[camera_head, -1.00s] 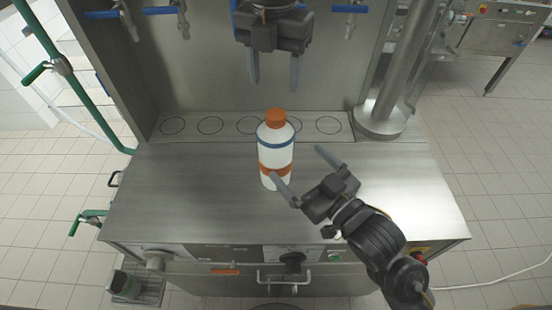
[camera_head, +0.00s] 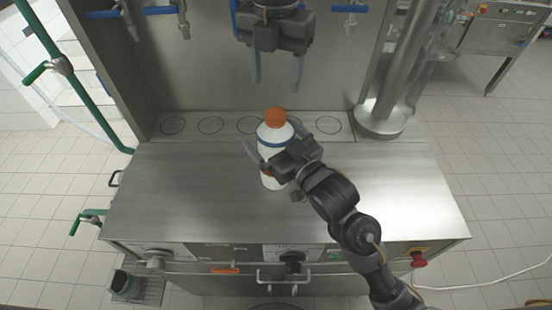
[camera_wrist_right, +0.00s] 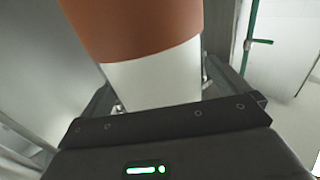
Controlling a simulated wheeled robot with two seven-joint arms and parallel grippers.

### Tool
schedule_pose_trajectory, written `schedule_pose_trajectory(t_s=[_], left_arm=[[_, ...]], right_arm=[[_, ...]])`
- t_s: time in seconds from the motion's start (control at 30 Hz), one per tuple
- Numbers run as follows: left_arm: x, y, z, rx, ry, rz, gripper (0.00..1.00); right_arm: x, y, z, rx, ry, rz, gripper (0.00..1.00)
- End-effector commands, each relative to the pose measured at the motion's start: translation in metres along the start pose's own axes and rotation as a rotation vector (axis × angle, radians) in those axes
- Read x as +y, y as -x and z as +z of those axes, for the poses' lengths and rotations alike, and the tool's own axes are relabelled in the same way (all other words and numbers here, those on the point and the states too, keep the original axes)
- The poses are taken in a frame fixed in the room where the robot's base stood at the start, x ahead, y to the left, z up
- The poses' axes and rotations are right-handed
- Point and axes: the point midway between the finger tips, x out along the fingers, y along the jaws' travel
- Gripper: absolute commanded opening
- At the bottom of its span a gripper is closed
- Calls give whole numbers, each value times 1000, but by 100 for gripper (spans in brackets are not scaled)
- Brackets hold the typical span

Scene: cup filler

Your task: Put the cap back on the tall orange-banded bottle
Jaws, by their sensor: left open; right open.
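The tall white bottle (camera_head: 272,135) stands upright on the steel worktop, with a blue stripe and an orange band that my right gripper partly hides. An orange cap (camera_head: 275,117) sits on top of its neck; whether it is tight cannot be told. My right gripper (camera_head: 274,140) is open, with its fingers on either side of the bottle. In the right wrist view the bottle's orange band (camera_wrist_right: 140,28) and white lower body fill the space between the fingers. My left gripper (camera_head: 275,77) is open and empty, pointing down above and behind the bottle.
The steel worktop (camera_head: 180,195) is clear to the left and right of the bottle. A row of marked circles (camera_head: 210,125) runs along its back. Blue-handled taps (camera_head: 182,20) hang above, and a thick steel post (camera_head: 385,105) stands at the back right.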

Motion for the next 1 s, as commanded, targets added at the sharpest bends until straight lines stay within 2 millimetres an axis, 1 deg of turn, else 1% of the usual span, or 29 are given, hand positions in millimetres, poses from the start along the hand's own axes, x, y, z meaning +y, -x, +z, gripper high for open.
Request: schedule_pose_trajectory(t_s=[0.13,0.67,0.73,0.8,0.87,1.0], left_arm=[[0,0,0,0,0,0,56],[0,0,0,0,0,0,56],[0,3,0,-7,1,6,56],[5,7,1,-21,10,29,56],[6,7,2,-24,69,32,56],[7,5,2,-26,283,29,56]], right_arm=[[0,0,0,0,0,0,100],[0,0,0,0,-1,1,31],[0,0,0,0,-1,1,21],[0,0,0,-1,-1,1,13],[0,0,0,0,-1,1,13],[0,0,0,-1,-1,1,13]])
